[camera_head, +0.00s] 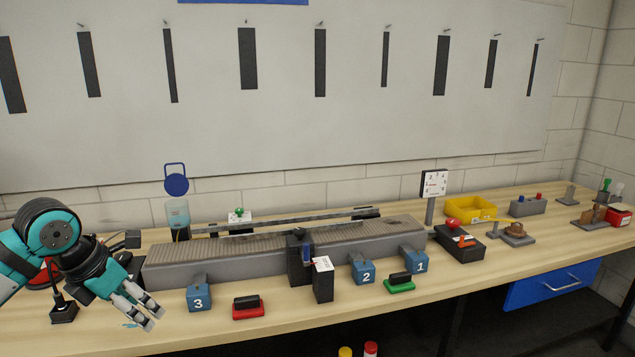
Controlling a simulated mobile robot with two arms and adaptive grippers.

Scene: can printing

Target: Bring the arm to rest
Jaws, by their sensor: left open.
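My left gripper (147,316) hangs open and empty over the front left of the wooden bench, fingers pointing down and right. Its arm (50,240) comes in from the left edge. The gripper is left of the blue block marked 3 (199,298) and apart from it. My right gripper is not in view.
A grey conveyor (215,265) runs along the bench. In front stand a red-based stamp (248,312), a black box (322,283), blue blocks 2 (363,273) and 1 (415,262), and a green-based stamp (400,287). A yellow bin (470,213) sits at the back right.

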